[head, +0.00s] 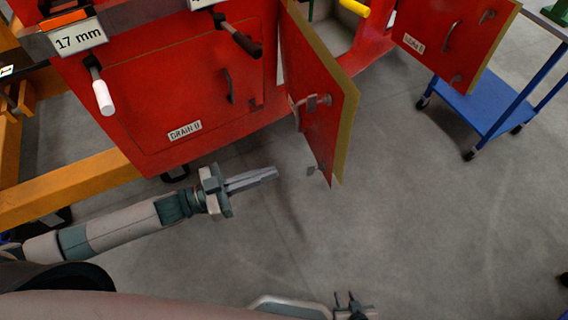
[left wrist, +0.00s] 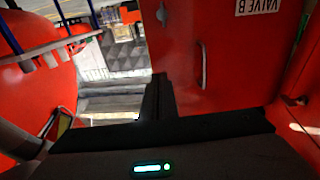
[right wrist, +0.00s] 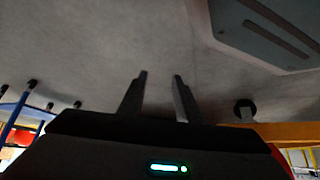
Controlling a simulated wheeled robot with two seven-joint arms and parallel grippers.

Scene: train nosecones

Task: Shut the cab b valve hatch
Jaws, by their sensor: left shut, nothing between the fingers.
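A red hatch door (head: 318,85) with a tan edge stands open in the middle of the head view, swung out from the red nosecone. It carries a handle and a latch; I cannot read a label on it there. My right gripper (right wrist: 160,75) is open and empty above the floor.
A closed red hatch (head: 190,85) with its own label is on the left of the nosecone. Another open hatch door (head: 455,35) juts out at the right. A blue trolley (head: 480,105) stands below it.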

